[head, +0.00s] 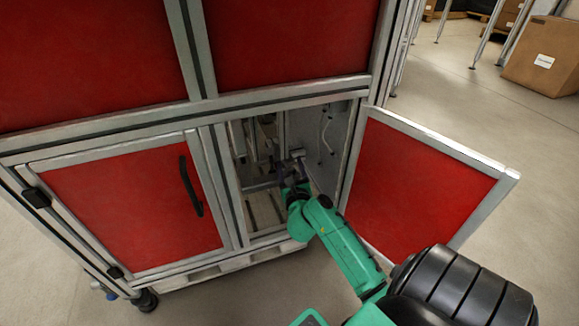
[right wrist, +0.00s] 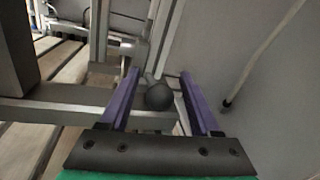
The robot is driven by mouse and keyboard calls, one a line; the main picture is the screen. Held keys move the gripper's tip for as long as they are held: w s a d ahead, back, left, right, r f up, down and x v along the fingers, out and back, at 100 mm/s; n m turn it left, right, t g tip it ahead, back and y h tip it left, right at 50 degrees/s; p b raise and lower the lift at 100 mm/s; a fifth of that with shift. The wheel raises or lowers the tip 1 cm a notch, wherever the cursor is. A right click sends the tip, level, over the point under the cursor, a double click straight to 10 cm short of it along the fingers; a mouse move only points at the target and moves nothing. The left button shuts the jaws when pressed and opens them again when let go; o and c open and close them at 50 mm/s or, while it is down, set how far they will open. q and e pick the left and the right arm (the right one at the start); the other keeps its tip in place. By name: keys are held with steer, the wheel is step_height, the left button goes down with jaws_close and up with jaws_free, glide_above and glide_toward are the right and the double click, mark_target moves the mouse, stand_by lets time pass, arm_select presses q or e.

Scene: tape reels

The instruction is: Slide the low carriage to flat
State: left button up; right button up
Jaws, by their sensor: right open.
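In the right wrist view a dark round knob (right wrist: 158,96) sits at a grey metal bar (right wrist: 70,112) inside the cabinet. The two purple fingers of my right gripper (right wrist: 160,76) are open, one on each side of the knob; whether they touch it I cannot tell. In the head view my right gripper (head: 285,176) is inside the open lower compartment, beside small metal parts (head: 297,154). Which part is the low carriage is not clear, and the gripper and arm hide some of it. My left gripper does not show.
The cabinet has red panels in a metal frame (head: 230,104). Its right lower door (head: 415,183) stands open beside my right arm. The left lower door (head: 135,205) with a black handle (head: 190,185) is shut. In the wrist view a thin pale rod (right wrist: 262,55) runs along the grey wall.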

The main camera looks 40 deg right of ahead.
steer(key=shift+w+d, duration=0.2)
steer(key=shift+w, duration=0.15)
jaws_close()
steer(key=shift+s+d, duration=0.1)
steer(key=shift+d, duration=0.15)
stand_by(1.0)
